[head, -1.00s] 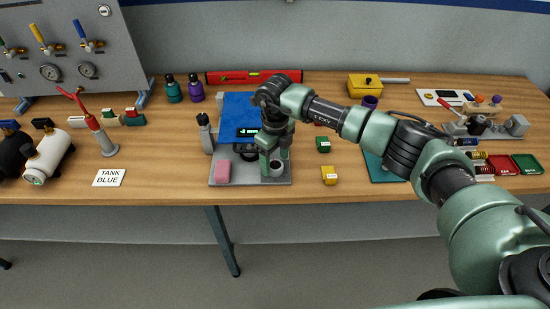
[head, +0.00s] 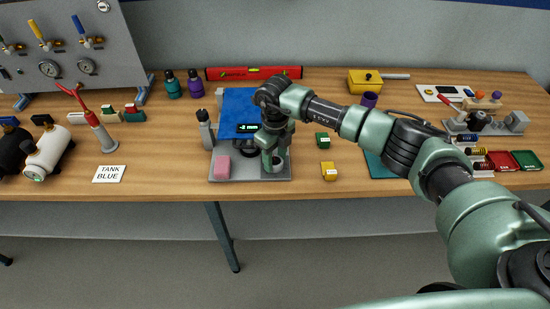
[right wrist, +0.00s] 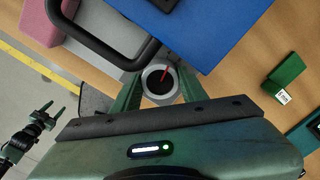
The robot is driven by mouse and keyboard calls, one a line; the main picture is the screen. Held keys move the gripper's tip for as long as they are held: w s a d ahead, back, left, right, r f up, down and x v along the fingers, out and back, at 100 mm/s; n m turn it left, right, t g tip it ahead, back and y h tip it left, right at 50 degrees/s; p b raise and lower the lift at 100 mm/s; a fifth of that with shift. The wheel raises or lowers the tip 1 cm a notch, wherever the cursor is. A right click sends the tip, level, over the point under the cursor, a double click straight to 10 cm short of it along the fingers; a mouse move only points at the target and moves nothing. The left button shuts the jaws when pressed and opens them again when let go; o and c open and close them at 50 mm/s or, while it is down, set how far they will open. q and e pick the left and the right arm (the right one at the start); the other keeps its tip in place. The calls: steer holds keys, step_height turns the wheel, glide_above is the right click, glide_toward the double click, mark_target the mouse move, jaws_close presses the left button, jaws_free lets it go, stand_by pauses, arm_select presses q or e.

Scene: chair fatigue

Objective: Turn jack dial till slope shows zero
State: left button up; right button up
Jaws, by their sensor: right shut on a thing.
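The jack dial (right wrist: 158,80) is a grey ring with a dark centre and a red pointer, at the front right of the grey plate. My right gripper (head: 272,158) is shut on the dial, with one finger on each side of the ring in the right wrist view (right wrist: 160,90). The slope display (head: 248,128) is a small black screen with green marks on the blue block (head: 238,103); its reading is too small to make out. My left gripper (right wrist: 50,110) shows small at the lower left of the wrist view, its fingers apart and empty.
A pink block (head: 222,167) sits on the grey plate left of a black handle (right wrist: 88,40). A red level (head: 253,73) lies behind.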

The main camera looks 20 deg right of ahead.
mark_target(275, 160)
steer(key=m+b, duration=0.1)
steer(key=m, duration=0.2)
steer(key=shift+m, duration=0.3)
steer(key=shift+w+r+m+b, duration=0.1)
steer(key=shift+m+b, duration=0.6)
steer(key=shift+m, duration=0.8)
steer(key=o, duration=1.4)
step_height(275, 160, up, 6)
steer(key=shift+r+b, duration=0.15)
steer(key=shift+b, duration=1)
steer(key=shift+r, duration=0.75)
